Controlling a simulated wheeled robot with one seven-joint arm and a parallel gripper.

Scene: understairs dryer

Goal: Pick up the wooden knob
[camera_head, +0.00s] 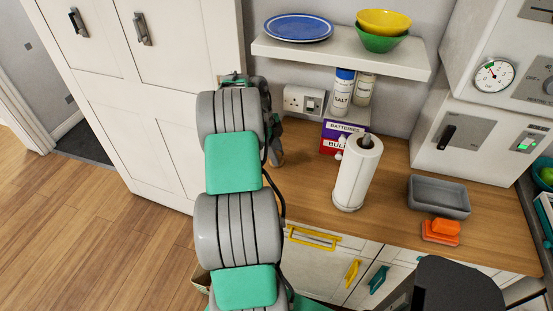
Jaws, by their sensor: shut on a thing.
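My arm reaches up the left-middle of the head view and hides much of the counter's left end. My gripper (274,145) points down behind the arm's far end, and its fingers are mostly hidden. A small brown piece, which looks like the wooden knob (277,158), shows at the gripper's lower end, just over or at the wooden counter. My gripper is shut on it; whether it touches the counter cannot be told.
On the counter (395,207) stand a paper towel roll (358,175), a battery box (343,128), a grey tub (439,196) and orange sponges (441,231). A shelf (340,54) with a blue plate and bowls hangs above. A tall white cupboard (150,90) is at left.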

